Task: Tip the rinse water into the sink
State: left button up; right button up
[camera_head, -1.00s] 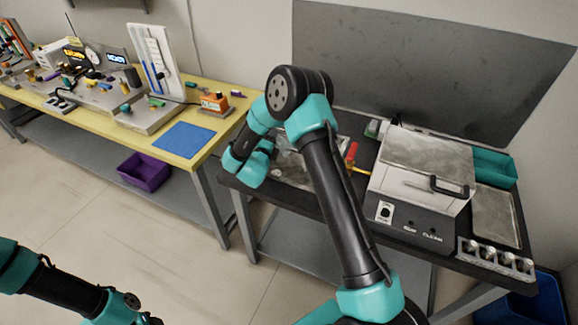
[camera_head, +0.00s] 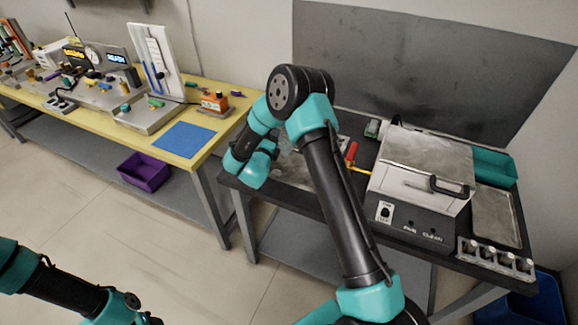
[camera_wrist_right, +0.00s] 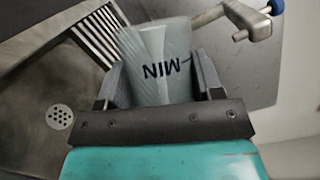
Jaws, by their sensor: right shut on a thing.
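My right gripper (camera_wrist_right: 162,88) is shut on a translucent pale cup (camera_wrist_right: 155,62) with a dark MIN mark, which reads upside down in the right wrist view. The cup is between the two dark fingers, beside the slats and above the grey metal sink (camera_wrist_right: 35,85). The round drain (camera_wrist_right: 60,117) shows at the left of that view. In the head view my right arm hides most of the sink (camera_head: 293,172) and the gripper. I cannot tell how much water is in the cup. My left arm shows at the lower left; its gripper is out of view.
A metal tap (camera_wrist_right: 250,25) with a blue end is at the upper right of the wrist view. On the dark bench stand a lidded box machine (camera_head: 425,185), a red-handled tool (camera_head: 351,153) and a vial rack (camera_head: 495,260). A yellow bench (camera_head: 215,140) with a blue mat is at left.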

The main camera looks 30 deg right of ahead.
jog(key=shift+s+d+r+m+t+h, duration=0.15)
jog(key=shift+s+r+m+h, duration=0.2)
jog(key=shift+m, duration=0.35)
jog(key=shift+s+d+r+m+t+h, duration=0.15)
jog(key=shift+s+r+m, duration=0.25)
jog(key=shift+m, duration=0.3)
dwell(0.9)
jog(key=shift+s+d+r+m+h, duration=0.15)
jog(key=shift+s+r+m+h, duration=0.25)
jog(key=shift+m, duration=0.5)
dwell(1.0)
jog(key=shift+f, duration=0.15)
jog(key=shift+w+a+f+n+y, duration=0.2)
jog(key=shift+w+n+y, duration=0.1)
jog(key=shift+n, duration=0.25)
jog(key=shift+w+a+f+n+y, duration=0.1)
jog(key=shift+w+f+n+y, duration=0.15)
jog(key=shift+n, duration=0.3)
jog(key=n, duration=0.1)
jog(key=w+f+n, duration=0.1)
jog(key=shift+w+a+f+n+y, duration=0.15)
jog(key=shift+w+a+n+y, duration=0.1)
jog(key=shift+n+y, duration=0.15)
jog(key=shift+f, duration=0.1)
